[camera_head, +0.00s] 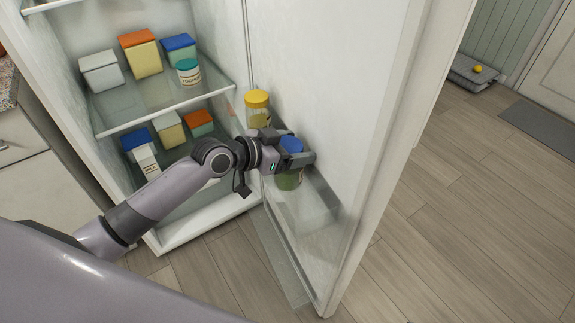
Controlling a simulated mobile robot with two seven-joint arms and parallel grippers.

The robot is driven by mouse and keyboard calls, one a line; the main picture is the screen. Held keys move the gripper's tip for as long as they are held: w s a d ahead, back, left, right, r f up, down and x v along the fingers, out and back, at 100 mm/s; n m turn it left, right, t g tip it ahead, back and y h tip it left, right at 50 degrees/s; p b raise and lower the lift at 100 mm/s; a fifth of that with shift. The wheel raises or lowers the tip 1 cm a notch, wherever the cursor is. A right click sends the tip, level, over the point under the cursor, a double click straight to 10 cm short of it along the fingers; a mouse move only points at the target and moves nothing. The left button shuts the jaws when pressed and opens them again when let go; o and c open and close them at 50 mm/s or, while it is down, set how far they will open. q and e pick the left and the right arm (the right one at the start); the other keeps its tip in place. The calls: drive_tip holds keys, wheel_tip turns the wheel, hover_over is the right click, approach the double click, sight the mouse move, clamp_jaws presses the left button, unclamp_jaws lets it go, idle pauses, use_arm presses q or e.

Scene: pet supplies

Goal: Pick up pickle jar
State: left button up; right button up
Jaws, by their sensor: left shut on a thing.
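A jar with a blue lid and greenish contents, which looks like the pickle jar (289,180), stands at the lower door bin of the open fridge. My left gripper (298,158) reaches in from the left and is shut on this jar, around its upper part just below the blue lid. The gripper hides part of the jar's body. I cannot tell whether the jar's base touches the bin. My right gripper does not show.
A yellow-lidded jar (257,108) stands close behind the gripper. The open fridge door (345,130) rises just right of it. Fridge shelves (165,108) on the left hold several lidded containers. Wooden floor (470,220) is clear at right.

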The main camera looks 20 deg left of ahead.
use_arm(q)
drive_tip(key=shift+r, duration=0.2)
drive_tip(key=shift+a+r, duration=0.15)
drive_tip(key=shift+r, duration=0.05)
wheel_tip(320, 180, up, 11)
drive_tip(key=shift+s+f+p, duration=0.1)
drive_tip(key=shift+p, duration=0.65)
drive_tip(key=s+a+b, duration=0.1)
drive_tip(key=s+a, duration=1.2)
drive_tip(key=a, duration=0.1)
drive_tip(key=shift+s+b, duration=0.2)
drive_tip(key=shift+b, duration=0.15)
drive_tip(key=shift+a, duration=0.15)
